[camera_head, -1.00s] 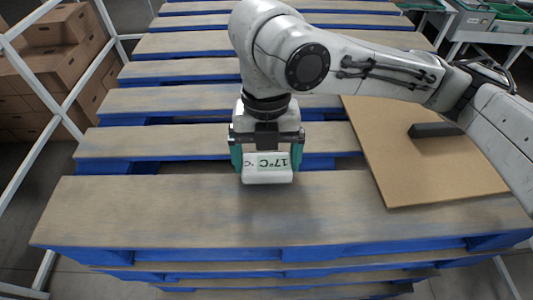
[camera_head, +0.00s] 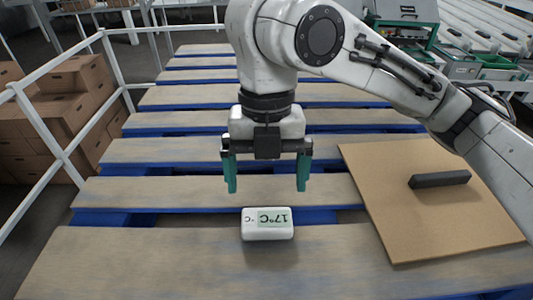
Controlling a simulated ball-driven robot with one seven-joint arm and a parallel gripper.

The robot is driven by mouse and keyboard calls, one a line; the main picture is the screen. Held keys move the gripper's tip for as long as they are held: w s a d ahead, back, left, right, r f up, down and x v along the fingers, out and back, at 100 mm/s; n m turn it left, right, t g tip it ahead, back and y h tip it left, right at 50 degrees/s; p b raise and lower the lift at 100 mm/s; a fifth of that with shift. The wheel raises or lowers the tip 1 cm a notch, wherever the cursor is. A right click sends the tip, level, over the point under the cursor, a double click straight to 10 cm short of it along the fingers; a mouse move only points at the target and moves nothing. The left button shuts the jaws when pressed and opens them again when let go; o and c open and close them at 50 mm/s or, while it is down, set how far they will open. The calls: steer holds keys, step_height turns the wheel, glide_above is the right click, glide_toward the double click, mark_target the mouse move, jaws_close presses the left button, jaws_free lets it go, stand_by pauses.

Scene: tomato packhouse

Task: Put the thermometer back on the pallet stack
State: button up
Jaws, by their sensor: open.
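The thermometer (camera_head: 267,232), a small white box with a display reading 17°C upside down, rests on the front plank of the pallet stack (camera_head: 180,262), near the plank's back edge. The pallet stack has worn wooden slats over blue bearers. My gripper (camera_head: 267,188) is open and empty above and just behind the thermometer, its two green fingers spread wide and apart from it. Nothing hides the thermometer.
A brown board (camera_head: 425,205) lies on the pallet at the right, with a dark bar (camera_head: 440,179) on it. A white rail (camera_head: 50,125) and cardboard boxes (camera_head: 75,100) stand at the left. The front plank is bare left of the thermometer.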

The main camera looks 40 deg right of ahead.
steer(key=shift+w+d+r, duration=0.1)
steer(key=shift+w+r, duration=0.05)
steer(key=shift+r, duration=0.85)
steer(key=shift+w+d+r, duration=0.1)
steer(key=shift+r, duration=0.9)
